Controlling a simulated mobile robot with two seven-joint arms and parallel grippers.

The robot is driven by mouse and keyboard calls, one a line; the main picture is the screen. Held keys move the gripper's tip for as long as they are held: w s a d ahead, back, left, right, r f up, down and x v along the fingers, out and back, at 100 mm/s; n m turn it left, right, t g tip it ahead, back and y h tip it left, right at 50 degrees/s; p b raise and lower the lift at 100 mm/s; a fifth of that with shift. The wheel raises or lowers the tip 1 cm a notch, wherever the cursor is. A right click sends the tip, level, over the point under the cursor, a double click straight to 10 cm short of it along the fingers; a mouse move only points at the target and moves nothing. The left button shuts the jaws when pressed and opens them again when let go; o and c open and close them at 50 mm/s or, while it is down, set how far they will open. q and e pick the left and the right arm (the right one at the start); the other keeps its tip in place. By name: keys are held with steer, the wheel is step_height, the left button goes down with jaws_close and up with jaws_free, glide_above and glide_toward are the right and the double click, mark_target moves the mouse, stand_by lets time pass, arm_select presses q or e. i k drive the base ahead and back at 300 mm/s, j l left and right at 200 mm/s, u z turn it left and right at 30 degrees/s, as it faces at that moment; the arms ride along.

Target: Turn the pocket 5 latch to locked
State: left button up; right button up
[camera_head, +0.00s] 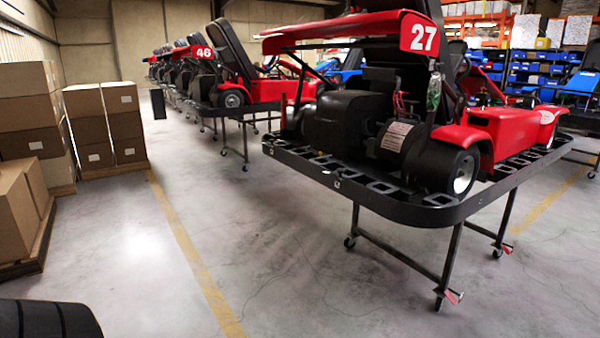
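Red kart number 27 (419,38) sits on a black wheeled stand (345,187), seen from behind at centre right. The stand's rim has a row of slot-like openings and a few small pale fittings along its near edge. No pocket number is readable, and I cannot pick out the pocket 5 latch or tell its position. Neither of my grippers is in view.
Kart 46 (262,91) and more karts on stands recede behind. Stacked cardboard boxes (104,125) stand on pallets at left. A dark ribbed object (45,320) fills the lower left corner. Blue-bin shelving (535,72) stands back right. The concrete floor with a yellow line (190,250) is open.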

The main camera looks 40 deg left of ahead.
mark_target(340, 171)
steer(key=u, duration=1.2)
steer(key=i+j, duration=0.35)
steer(key=i, duration=0.2)
steer(key=i+j, duration=0.35)
steer(key=i, duration=0.2)
